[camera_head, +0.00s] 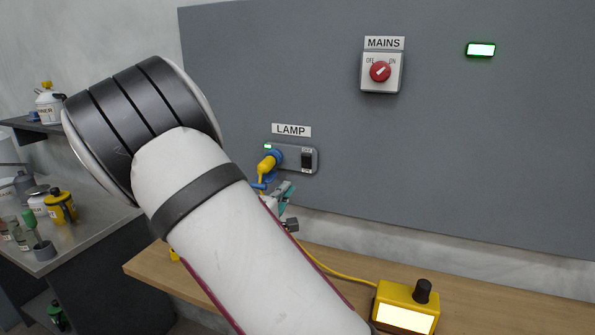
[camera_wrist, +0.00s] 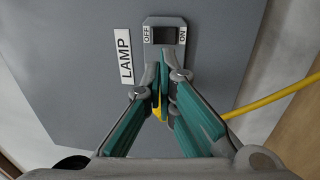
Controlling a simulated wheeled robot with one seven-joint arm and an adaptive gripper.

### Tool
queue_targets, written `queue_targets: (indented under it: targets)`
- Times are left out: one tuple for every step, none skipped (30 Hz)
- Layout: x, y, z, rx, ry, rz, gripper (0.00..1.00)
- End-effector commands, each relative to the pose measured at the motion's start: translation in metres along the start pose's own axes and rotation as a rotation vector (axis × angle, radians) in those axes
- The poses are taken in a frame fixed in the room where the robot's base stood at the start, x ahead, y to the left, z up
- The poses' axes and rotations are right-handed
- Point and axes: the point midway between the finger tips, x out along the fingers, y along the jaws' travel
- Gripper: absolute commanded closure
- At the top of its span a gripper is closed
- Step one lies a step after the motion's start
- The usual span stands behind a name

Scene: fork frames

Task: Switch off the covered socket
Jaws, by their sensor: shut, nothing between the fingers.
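The socket plate (camera_head: 291,168) marked LAMP is on the grey wall panel. A yellow plug (camera_head: 266,165) sits in its blue-rimmed socket, with a small green light lit above. A black rocker switch (camera_head: 306,160) is at the plate's right end; it also shows in the wrist view (camera_wrist: 164,36), between OFF on the left and ON on the right. My gripper (camera_head: 283,193) is shut and empty, below the plate in the head view. In the wrist view its fingertips (camera_wrist: 167,75) overlap the plate near the switch and hide most of the plug; contact cannot be told.
A MAINS switch (camera_head: 380,72) with a red knob turned toward ON is higher on the panel, with a lit green indicator (camera_head: 481,50). A yellow box (camera_head: 406,306) with a glowing face stands on the wooden bench, joined by a yellow cable (camera_head: 338,273). Bottles stand at left.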

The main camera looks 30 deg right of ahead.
Motion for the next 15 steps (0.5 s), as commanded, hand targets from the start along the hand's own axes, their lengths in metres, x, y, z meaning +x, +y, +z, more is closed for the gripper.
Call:
queue_targets:
  targets:
    - [0.004, 0.000, 0.001, 0.000, -0.002, 0.000, 1.00]
    - [0.007, 0.000, 0.001, 0.000, -0.002, 0.001, 1.00]
    - [0.011, 0.000, 0.001, -0.001, -0.003, 0.001, 1.00]
    - [0.016, 0.000, 0.001, 0.000, -0.003, 0.002, 1.00]
    - [0.020, 0.000, 0.002, 0.000, -0.004, 0.002, 1.00]
    - [0.027, 0.000, 0.002, -0.001, -0.004, 0.001, 1.00]
    - [0.033, 0.001, 0.002, 0.000, -0.004, 0.001, 1.00]
    - [0.039, 0.001, 0.002, 0.001, -0.004, 0.002, 1.00]
    - [0.047, 0.001, 0.002, 0.001, -0.005, 0.002, 1.00]
    - [0.053, 0.001, 0.002, 0.000, -0.004, 0.001, 1.00]
    - [0.059, 0.000, 0.002, 0.000, -0.004, 0.001, 1.00]
    - [0.067, 0.001, 0.002, 0.001, -0.004, 0.002, 1.00]
    - [0.073, 0.001, 0.002, 0.001, -0.004, 0.002, 1.00]
    - [0.079, 0.001, 0.002, 0.001, -0.003, 0.001, 1.00]
    - [0.086, 0.001, 0.002, 0.001, -0.003, 0.001, 1.00]
